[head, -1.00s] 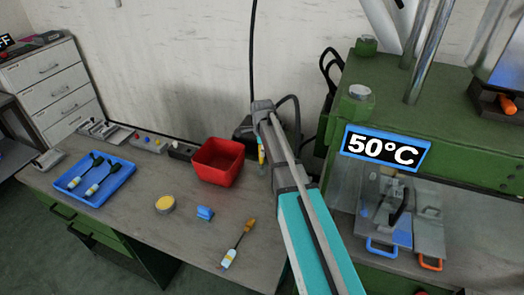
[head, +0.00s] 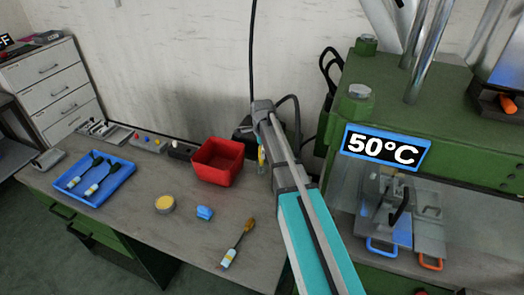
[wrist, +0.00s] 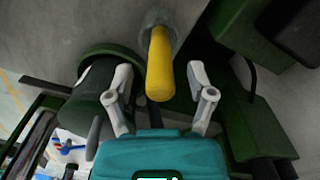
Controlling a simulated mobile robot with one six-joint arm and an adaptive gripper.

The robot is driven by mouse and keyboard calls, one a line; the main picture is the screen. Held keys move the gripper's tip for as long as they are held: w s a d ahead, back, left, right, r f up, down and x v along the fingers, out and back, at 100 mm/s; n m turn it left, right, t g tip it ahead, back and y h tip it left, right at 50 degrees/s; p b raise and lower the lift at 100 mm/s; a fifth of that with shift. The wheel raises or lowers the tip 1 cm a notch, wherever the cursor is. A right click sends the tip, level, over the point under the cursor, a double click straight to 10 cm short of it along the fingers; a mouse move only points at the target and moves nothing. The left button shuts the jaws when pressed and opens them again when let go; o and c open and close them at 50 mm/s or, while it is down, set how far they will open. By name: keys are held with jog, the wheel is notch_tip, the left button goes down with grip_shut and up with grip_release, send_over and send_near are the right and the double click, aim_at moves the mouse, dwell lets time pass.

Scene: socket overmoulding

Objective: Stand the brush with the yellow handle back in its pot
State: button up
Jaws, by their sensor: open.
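The brush with the yellow handle (wrist: 159,65) appears to stand in a small grey pot (wrist: 169,18), seen at the top of the wrist view. Its bristle end is hidden. In the head view a bit of yellow handle (head: 261,155) shows beside my arm, behind the red bin's right side. My gripper (wrist: 160,97) is open, with one finger on each side of the handle and a visible gap to both. In the head view my gripper is mostly hidden by my own arm.
A red bin (head: 218,174) stands just left of the pot. A blue tray (head: 112,188) is at the left. The green press (head: 455,140) stands close on the right.

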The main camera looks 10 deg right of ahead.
jog(key=shift+r, duration=0.2)
notch_tip(320, 180, up, 12)
jog(key=p, duration=1.1)
jog(key=shift+f+p, duration=0.25)
jog(key=shift+p, duration=0.15)
dwell(0.9)
jog(key=s+a+n, duration=0.1)
jog(key=s+n, duration=1.8)
jog(key=s, duration=0.5)
jog(key=shift+a+f+b, duration=0.25)
jog(key=shift+f+b, duration=0.05)
